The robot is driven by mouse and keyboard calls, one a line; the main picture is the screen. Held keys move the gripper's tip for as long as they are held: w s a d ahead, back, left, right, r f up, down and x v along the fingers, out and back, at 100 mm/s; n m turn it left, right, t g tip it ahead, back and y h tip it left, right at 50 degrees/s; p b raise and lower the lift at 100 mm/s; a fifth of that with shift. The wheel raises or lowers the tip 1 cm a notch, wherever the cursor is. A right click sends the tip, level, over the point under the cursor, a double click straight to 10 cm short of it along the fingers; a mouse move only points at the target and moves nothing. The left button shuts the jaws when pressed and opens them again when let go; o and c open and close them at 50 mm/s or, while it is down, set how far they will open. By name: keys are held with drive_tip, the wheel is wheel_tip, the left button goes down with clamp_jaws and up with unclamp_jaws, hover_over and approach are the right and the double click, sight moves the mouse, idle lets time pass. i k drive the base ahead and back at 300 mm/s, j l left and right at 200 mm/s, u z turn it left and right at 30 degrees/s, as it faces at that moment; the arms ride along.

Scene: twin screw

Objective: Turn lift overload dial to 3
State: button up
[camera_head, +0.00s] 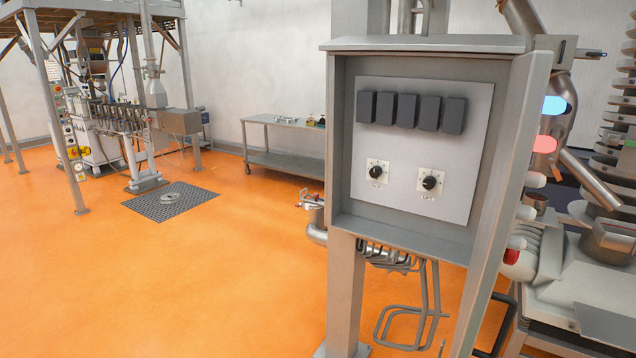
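Two black dials on square white scale plates sit on the light panel inside an open grey control cabinet (341,140). The left dial (376,171) and the right dial (430,182) are side by side in the panel's lower half. The label under the right dial looks like it may read "LIFT", but the lettering is too small to be sure. The numbers and the pointer settings cannot be read. My gripper is not in view, and nothing covers the dials.
A row of several dark rectangular blocks (411,112) is above the dials. The cabinet's door (503,190) stands open at right. Pipes and metal machinery (590,190) crowd the right side. A steel table (285,162) stands behind. Orange floor (220,270) is clear at left.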

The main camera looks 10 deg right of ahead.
sight(429, 182)
drive_tip(key=l+z, duration=0.4)
drive_tip(key=l, duration=0.6)
drive_tip(key=j+z, duration=0.15)
drive_tip(key=j, duration=0.25)
drive_tip(key=k+j+z, duration=0.2)
drive_tip(key=j, duration=0.2)
drive_tip(key=j+z, duration=0.15)
drive_tip(key=j, duration=0.25)
drive_tip(key=i+j+u, duration=0.15)
drive_tip(key=i+j, duration=0.15)
drive_tip(key=i, duration=0.15)
drive_tip(key=i+j+u, duration=0.1)
drive_tip(key=i+j, duration=0.2)
drive_tip(key=i, duration=0.2)
drive_tip(key=i+j+u, duration=0.15)
drive_tip(key=i, duration=0.35)
drive_tip(key=i+j+u, duration=0.1)
drive_tip(key=i+j, duration=0.15)
drive_tip(key=i, duration=0.25)
